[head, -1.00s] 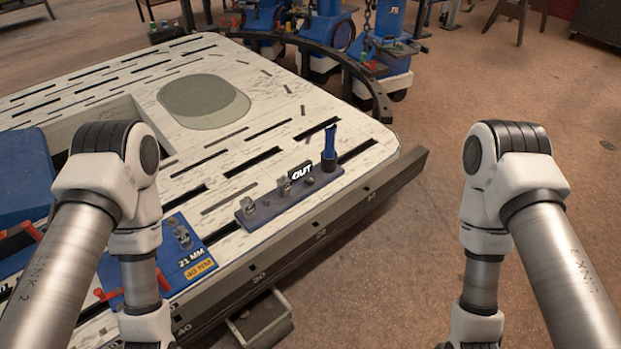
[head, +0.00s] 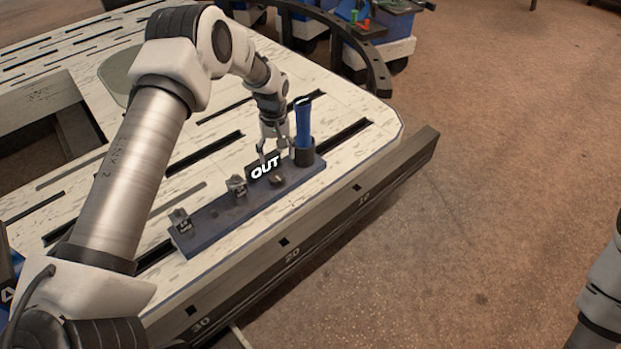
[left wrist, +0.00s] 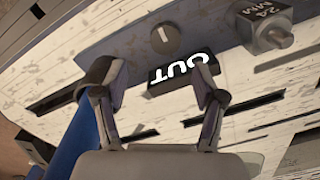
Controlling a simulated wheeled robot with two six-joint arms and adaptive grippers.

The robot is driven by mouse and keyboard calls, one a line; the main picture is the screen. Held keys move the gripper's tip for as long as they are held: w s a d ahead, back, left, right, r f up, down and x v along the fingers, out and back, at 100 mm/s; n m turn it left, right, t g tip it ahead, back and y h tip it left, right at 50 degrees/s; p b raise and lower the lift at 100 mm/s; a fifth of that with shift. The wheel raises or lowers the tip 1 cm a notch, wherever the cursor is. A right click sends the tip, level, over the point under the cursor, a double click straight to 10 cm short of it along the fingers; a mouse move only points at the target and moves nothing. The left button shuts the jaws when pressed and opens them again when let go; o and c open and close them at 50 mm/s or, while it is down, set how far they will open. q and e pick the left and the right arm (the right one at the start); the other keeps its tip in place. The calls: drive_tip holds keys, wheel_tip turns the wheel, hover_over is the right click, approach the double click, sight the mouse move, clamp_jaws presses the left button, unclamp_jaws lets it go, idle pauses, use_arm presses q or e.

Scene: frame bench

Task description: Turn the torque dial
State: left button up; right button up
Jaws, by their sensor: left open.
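The torque dial (head: 278,181) is a small dark knob on the blue rail (head: 215,220), just in front of the OUT sign (head: 265,166). In the left wrist view the dial (left wrist: 165,38) is a grey round knob with a pale mark, beyond the fingertips and between their lines. My left gripper (head: 278,156) is open and empty over the rail, close to the sign. In the left wrist view its fingers (left wrist: 155,78) stand apart on either side of the sign. I see no contact with the dial. My right gripper is out of view.
A blue-handled tool (head: 303,128) stands upright in a dark holder (head: 304,157) close beside my left gripper. Metal sockets (head: 237,187) sit on the rail further left. The slotted bench top (head: 222,132) ends at a dark numbered edge bar (head: 350,200).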

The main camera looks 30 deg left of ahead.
sight(276, 176)
use_arm(q)
drive_tip(key=shift+s+a+f, duration=0.25)
drive_tip(key=shift+s+f, duration=0.05)
drive_tip(key=shift+f, duration=0.05)
drive_tip(key=shift+s+r+b, duration=0.2)
drive_tip(key=shift+s+b, duration=0.05)
drive_tip(key=shift+b, duration=0.05)
wheel_tip(276, 176, down, 8)
drive_tip(key=shift+w+r+b, duration=0.1)
drive_tip(key=shift+r+b, duration=0.1)
drive_tip(key=shift+b, duration=0.75)
drive_tip(key=c, duration=1.1)
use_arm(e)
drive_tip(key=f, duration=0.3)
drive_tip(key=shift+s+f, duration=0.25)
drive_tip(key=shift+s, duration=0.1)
